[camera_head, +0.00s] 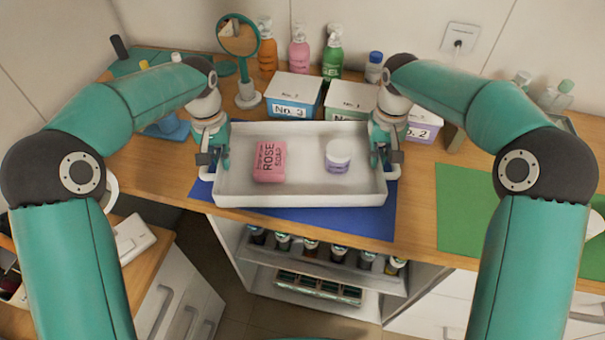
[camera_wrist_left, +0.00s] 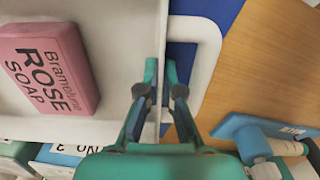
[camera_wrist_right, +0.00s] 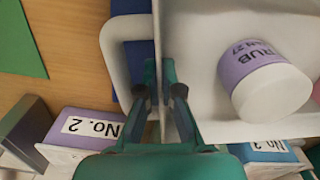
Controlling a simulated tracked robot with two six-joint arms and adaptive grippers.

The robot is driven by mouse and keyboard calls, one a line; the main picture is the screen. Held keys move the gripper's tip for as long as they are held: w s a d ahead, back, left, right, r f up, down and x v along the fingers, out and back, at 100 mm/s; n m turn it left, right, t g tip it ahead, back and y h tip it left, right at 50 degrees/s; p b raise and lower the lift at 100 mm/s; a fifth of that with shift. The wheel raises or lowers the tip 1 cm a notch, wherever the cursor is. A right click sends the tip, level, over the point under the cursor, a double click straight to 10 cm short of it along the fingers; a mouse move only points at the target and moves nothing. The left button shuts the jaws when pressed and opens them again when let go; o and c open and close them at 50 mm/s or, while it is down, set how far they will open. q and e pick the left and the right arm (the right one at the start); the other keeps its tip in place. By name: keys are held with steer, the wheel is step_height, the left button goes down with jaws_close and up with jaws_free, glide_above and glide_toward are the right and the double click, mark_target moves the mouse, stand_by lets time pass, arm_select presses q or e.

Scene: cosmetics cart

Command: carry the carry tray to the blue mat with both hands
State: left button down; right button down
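The white carry tray (camera_head: 300,200) is level over the blue mat (camera_head: 340,222), whose front and right parts show past it. I cannot tell whether the tray touches the mat. A pink rose soap (camera_head: 269,162) lies in its left half and a white-and-lilac jar (camera_head: 338,156) stands in its right half. My left gripper (camera_wrist_left: 161,66) has its fingers on both sides of the tray's left wall, closed on it beside the handle (camera_wrist_left: 208,60). My right gripper (camera_wrist_right: 160,66) is closed the same way on the right wall, beside that handle (camera_wrist_right: 112,50).
Boxes, including a blue one (camera_head: 292,95) and a green one (camera_head: 350,101), stand just behind the tray. A round mirror (camera_head: 239,38) and several bottles (camera_head: 332,55) are farther back. A green mat (camera_head: 465,205) lies clear at the right. The counter's front edge is close below.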

arm_select(q)
steer(key=shift+f, duration=0.45)
arm_select(e)
steer(key=shift+f, duration=0.45)
arm_select(q)
steer(key=c, duration=1.8)
jaws_free()
steer(key=shift+f+b, duration=0.15)
steer(key=shift+b, duration=0.25)
arm_select(e)
steer(key=c, duration=1.8)
jaws_free()
steer(key=shift+f, duration=0.15)
arm_select(q)
steer(key=o, duration=0.5)
arm_select(e)
steer(key=o, duration=0.5)
arm_select(q)
steer(key=shift+r, duration=0.3)
steer(key=shift+r, duration=0.3)
step_height(320, 180, up, 7)
steer(key=shift+f, duration=0.15)
arm_select(e)
steer(key=shift+r, duration=0.4)
step_height(320, 180, up, 11)
steer(key=shift+r, duration=0.2)
